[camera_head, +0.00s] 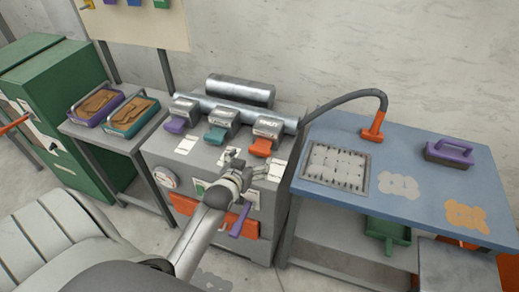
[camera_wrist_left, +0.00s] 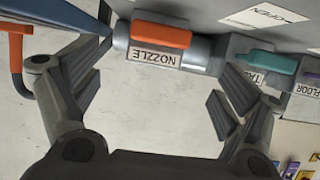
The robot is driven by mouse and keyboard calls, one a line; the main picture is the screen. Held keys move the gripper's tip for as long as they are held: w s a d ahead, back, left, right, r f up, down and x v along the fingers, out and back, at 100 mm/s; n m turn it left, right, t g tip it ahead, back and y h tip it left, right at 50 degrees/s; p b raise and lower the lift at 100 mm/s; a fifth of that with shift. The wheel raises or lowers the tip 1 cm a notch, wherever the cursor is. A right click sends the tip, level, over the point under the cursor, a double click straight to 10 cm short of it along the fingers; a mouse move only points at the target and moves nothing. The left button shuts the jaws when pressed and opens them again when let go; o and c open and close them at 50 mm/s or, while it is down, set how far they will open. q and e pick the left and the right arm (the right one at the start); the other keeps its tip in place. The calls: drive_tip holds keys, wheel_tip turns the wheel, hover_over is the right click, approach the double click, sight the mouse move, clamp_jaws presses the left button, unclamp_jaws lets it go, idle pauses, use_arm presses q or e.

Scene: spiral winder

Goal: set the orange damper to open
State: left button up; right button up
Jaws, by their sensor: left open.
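The orange damper handle (camera_head: 261,147) is the rightmost of three coloured handles on the grey machine (camera_head: 205,155). In the left wrist view the orange handle (camera_wrist_left: 161,36) sits above a plate reading NOZZLE, upside down. My left gripper (camera_head: 247,163) is just in front of and below it in the head view. In the wrist view the gripper (camera_wrist_left: 160,88) is open and empty, its fingers apart, with the handle beyond them and not touched. A white label reading OPEN (camera_wrist_left: 265,16), upside down, lies near the handles. My right gripper is not in view.
The teal handle (camera_head: 216,134) and purple handle (camera_head: 175,124) stand close to the left of the orange one. A purple lever (camera_head: 242,222) is on the machine's front. A blue table (camera_head: 430,190) with a dark hose (camera_head: 345,97) stands at right.

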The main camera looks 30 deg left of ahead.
sight(259, 150)
use_arm(q)
drive_tip(key=x, duration=0.7)
drive_tip(key=shift+w+f, duration=0.15)
drive_tip(key=shift+w, duration=0.15)
drive_tip(key=shift+x, duration=1)
